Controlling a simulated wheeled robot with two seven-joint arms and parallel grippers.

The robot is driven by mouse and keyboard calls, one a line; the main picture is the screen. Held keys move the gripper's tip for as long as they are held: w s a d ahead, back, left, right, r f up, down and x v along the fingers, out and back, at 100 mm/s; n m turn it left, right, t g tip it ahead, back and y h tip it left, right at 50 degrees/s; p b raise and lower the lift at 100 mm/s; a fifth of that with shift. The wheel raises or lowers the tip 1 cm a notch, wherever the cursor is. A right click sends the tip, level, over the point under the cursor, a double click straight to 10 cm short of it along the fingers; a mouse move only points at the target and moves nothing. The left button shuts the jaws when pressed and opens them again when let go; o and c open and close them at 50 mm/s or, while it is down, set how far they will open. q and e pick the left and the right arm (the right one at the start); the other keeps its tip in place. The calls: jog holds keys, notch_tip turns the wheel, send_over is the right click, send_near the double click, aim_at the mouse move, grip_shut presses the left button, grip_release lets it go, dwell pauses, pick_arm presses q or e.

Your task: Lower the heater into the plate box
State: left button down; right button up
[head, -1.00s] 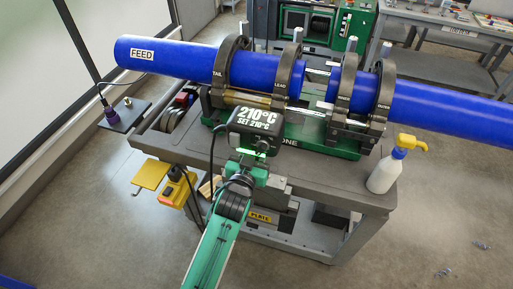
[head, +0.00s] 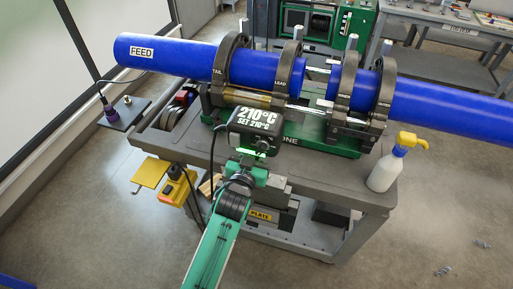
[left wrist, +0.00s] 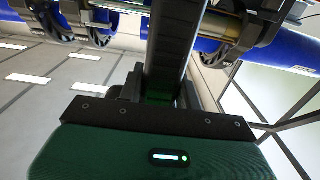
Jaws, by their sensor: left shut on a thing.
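The heater (head: 254,121) is a dark unit whose display reads 210°C, set 210°C. It is in front of the pipe clamps, near the cart's front edge, with a green glow under its display. My left gripper (head: 249,163) is shut on it, just below the display. Its heating plate cannot be made out in the head view. The plate box (head: 284,217), grey with a yellow PLATE label, is on the cart's front side, below and slightly right of the heater, partly hidden by my arm. In the left wrist view, a dark upright part fills the middle. My right gripper is out of view.
Two blue pipes (head: 180,60) lie in dark ring clamps on a green base, with a gap between them. A yellow switch box (head: 174,188) hangs at the left front. Grey floor surrounds the cart.

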pick_arm(q)
jog(key=shift+r, duration=0.55)
jog(key=c, duration=1.4)
grip_release()
jog(key=o, duration=0.5)
jog(key=shift+s+f, duration=0.1)
jog(key=shift+s, duration=0.05)
jog(key=o, duration=0.4)
jog(key=shift+f, duration=0.95)
jog(key=o, duration=0.5)
jog(key=shift+r, duration=0.4)
